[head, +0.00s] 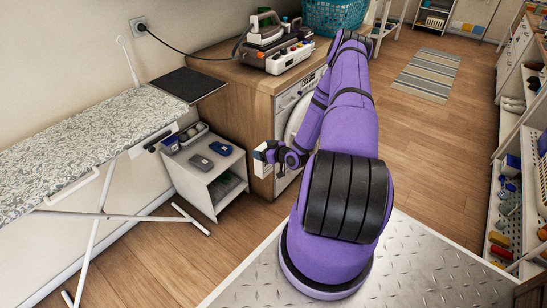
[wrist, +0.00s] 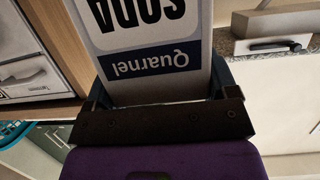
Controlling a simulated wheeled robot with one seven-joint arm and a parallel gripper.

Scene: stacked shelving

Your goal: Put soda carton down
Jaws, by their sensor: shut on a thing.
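The soda carton (wrist: 150,50) is white with a dark blue band reading "Quarnel" and large "SODA" lettering, upside down in the wrist view. My gripper (wrist: 157,82) is shut on it, with one finger at each side. In the head view my gripper (head: 267,153) is in front of the washer cabinet, right of the small white shelf unit (head: 204,186). Only a small pale part of the carton (head: 261,168) shows there. The carton's far end is cut off in the wrist view.
The white shelf unit has several small items on top, including a blue one (head: 220,148), and dark things inside. An ironing board (head: 80,145) stands at left. A wooden cabinet (head: 235,85) holds an iron station (head: 275,52). Racks stand at right; the wood floor between is open.

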